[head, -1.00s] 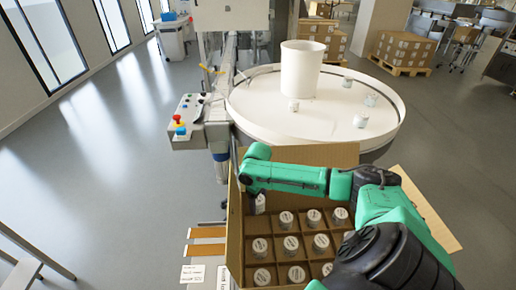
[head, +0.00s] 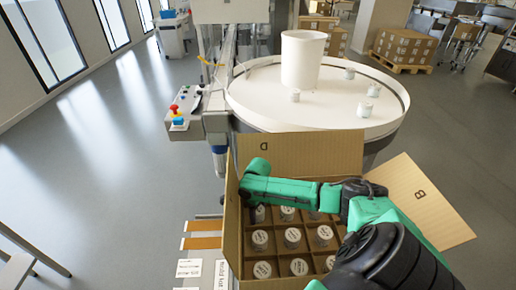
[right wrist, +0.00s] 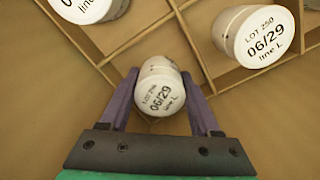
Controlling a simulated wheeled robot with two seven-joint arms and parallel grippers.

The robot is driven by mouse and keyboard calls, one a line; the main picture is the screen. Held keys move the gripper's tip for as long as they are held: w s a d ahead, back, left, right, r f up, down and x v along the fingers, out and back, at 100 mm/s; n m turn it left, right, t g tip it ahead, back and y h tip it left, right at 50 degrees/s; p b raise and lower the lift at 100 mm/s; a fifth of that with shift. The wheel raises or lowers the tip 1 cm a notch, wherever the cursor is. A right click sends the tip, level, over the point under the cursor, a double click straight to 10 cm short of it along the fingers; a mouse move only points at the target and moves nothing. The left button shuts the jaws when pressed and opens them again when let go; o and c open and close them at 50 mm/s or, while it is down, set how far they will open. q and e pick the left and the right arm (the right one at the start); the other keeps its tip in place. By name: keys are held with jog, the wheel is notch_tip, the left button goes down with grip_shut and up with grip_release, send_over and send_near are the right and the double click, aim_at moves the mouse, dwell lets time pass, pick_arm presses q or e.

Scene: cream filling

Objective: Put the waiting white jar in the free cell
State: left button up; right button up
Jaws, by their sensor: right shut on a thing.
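The white jar (right wrist: 160,90) is held between the two fingers of my right gripper (right wrist: 160,85) in the right wrist view. Its lid reads LOT 250, 06/29, line L. It appears in an outer space of the divided cardboard box (head: 232,220), beside a partition; how deep it sits is unclear. In the head view my right arm reaches over the box's left rear corner, and its forearm hides the fingers. Several white jars (head: 292,237) stand in other cells. My left gripper is not in view.
The box's raised back flap (head: 300,150) and right flap (head: 420,195) stand near my arm. Behind is a white round table (head: 300,110) with a white drum (head: 303,60) and several small jars (head: 364,109). A button panel (head: 182,118) is at left.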

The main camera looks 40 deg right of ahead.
jog(key=shift+f, duration=0.1)
jog(key=o, duration=1.5)
notch_tip(320, 180, up, 15)
jog(key=shift+f, duration=0.2)
